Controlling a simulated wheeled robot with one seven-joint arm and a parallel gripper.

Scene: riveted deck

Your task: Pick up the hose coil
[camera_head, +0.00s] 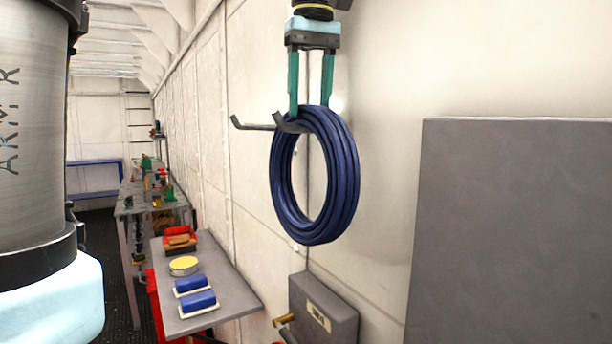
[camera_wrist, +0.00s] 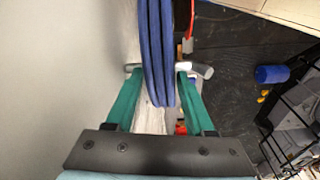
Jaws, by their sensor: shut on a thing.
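The hose coil (camera_head: 345,180) is a thick ring of several dark blue turns. It hangs upright against the pale wall in the head view, at a grey hook (camera_head: 258,126) with upturned tips. My gripper (camera_head: 311,108) comes from above with its two green fingers at the top of the coil. In the wrist view the coil (camera_wrist: 157,50) runs between the green fingers of my gripper (camera_wrist: 156,95), which are shut on it. The hook's prongs show on both sides of the coil there. I cannot tell whether the coil still rests on the hook.
A grey box with a label (camera_head: 325,318) and a brass fitting sits on the wall below the coil. A large grey panel (camera_head: 510,230) stands at right. A grey shelf (camera_head: 225,279) at lower left holds blue blocks, a yellow round tin and a red tray.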

